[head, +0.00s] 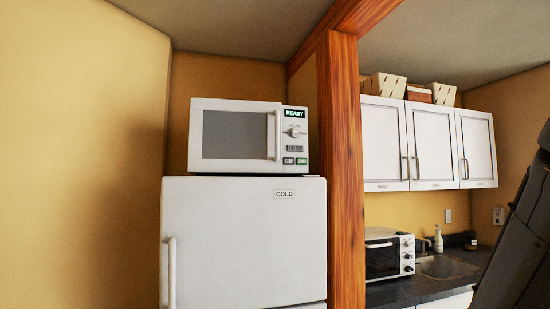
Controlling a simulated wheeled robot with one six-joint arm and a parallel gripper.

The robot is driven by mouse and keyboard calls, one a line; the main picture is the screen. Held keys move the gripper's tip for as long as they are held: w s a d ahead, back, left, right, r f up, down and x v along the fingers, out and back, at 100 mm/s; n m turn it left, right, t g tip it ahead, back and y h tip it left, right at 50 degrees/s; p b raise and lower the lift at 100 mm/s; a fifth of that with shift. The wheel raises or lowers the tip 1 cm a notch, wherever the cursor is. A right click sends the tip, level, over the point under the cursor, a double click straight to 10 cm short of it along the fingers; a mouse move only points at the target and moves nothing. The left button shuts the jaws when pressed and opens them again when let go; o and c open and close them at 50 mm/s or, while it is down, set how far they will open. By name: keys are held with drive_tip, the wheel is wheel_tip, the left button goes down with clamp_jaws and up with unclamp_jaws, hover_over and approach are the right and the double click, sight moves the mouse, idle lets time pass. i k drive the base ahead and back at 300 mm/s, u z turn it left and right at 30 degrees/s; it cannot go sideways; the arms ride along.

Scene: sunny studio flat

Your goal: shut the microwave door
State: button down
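The white microwave (293,161) stands on top of the white fridge in the head view, left of the wooden post. Its door (235,135) has a grey window and a pale vertical handle (277,135) on its right side. The door looks flush with the front, with no gap that I can make out. A small display above the dial reads READY. My gripper is not in view; a dark grey part, likely of my arm, shows at the right edge, well apart from the microwave.
The fridge (240,240), marked COLD, has its handle at the left. A wooden post (342,170) rises beside it. Behind, at right, are a white oven (388,253) on the dark counter, a sink (445,267), wall cupboards (432,145) and baskets (388,87) above them.

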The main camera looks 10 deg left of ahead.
sight(225, 136)
drive_tip(key=u, duration=0.35)
drive_tip(key=i, duration=0.85)
drive_tip(key=u, duration=0.5)
